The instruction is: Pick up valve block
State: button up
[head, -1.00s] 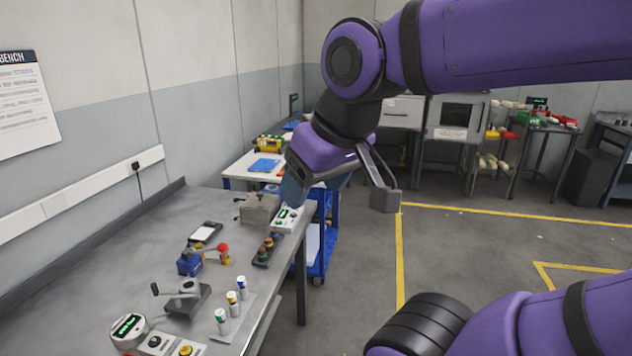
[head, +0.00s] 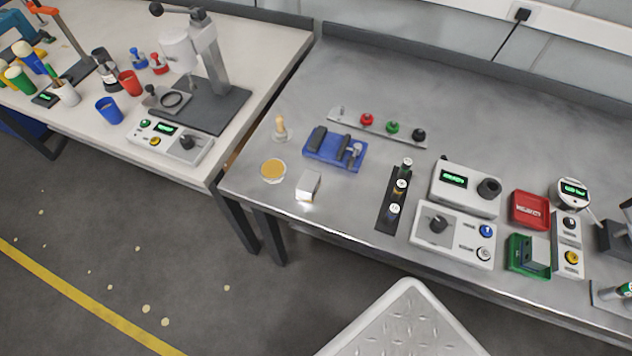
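A small silver metal block (head: 308,186), which looks like the valve block, sits on the grey metal bench near its front left edge. It stands just right of a round yellow-topped dish (head: 273,170) and in front of a blue fixture (head: 335,148). Nothing touches it as far as I can see. My gripper is not in view now, so its distance from the block cannot be seen.
The grey bench (head: 450,95) also holds a black battery rack (head: 390,212), control boxes (head: 453,235), a red tray (head: 531,210) and a green tray (head: 527,262). A lighter bench with a press (head: 205,70) stands at left. Floor in front at left is clear.

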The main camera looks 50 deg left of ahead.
aim_at(307, 188)
jog(key=u, duration=2)
